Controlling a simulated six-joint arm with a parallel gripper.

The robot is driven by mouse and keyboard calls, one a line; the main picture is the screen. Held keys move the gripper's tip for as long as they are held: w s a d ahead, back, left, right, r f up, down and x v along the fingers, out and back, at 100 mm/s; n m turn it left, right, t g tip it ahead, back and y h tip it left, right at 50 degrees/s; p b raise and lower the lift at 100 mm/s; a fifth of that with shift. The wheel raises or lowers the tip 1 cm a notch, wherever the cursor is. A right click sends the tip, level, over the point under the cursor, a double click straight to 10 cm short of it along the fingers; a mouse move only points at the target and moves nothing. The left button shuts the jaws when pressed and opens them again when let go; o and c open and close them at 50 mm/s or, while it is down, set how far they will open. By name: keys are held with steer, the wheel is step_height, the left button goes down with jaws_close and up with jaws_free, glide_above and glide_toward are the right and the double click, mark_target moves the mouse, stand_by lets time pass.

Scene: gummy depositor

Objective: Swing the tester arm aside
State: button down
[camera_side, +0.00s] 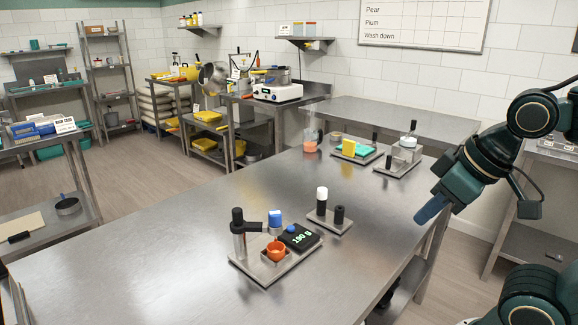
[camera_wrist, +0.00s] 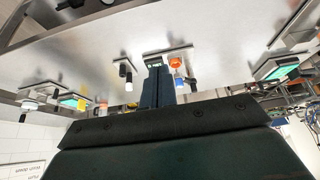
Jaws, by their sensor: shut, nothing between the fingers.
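The tester (camera_side: 262,277) is a flat metal plate near the front of the steel table in the side view. A metal post with a black cap (camera_side: 238,216) stands at its left corner. The black tester arm (camera_side: 254,226) reaches right from the post, beside a blue-topped piece. An orange cup (camera_side: 276,252) and a black display (camera_side: 299,237) reading about 190 g sit on the plate. My gripper (camera_side: 430,210) is shut and empty, in the air over the table's right edge, well apart from the tester. In the wrist view my shut fingers (camera_wrist: 158,88) partly cover the tester.
A small plate with a white-capped post (camera_side: 322,200) and a black post stands between my gripper and the tester. The table's left front (camera_side: 130,270) is bare.

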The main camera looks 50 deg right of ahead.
stand_by(0.4)
steer(key=c, duration=1.3)
jaws_free()
steer(key=shift+w+r, duration=0.2)
steer(key=shift+o, duration=0.5)
steer(key=w+a+r+m+g, duration=0.1)
steer(key=w+r, duration=0.5)
steer(key=w, duration=0.3)
steer(key=shift+w+r+m, duration=0.15)
steer(key=shift+w+m, duration=0.05)
steer(key=shift+m, duration=0.2)
steer(key=m+g, duration=0.5)
steer(key=m, duration=0.1)
glide_above(237, 209)
step_height(237, 209, down, 6)
steer(key=shift+f, duration=6.9)
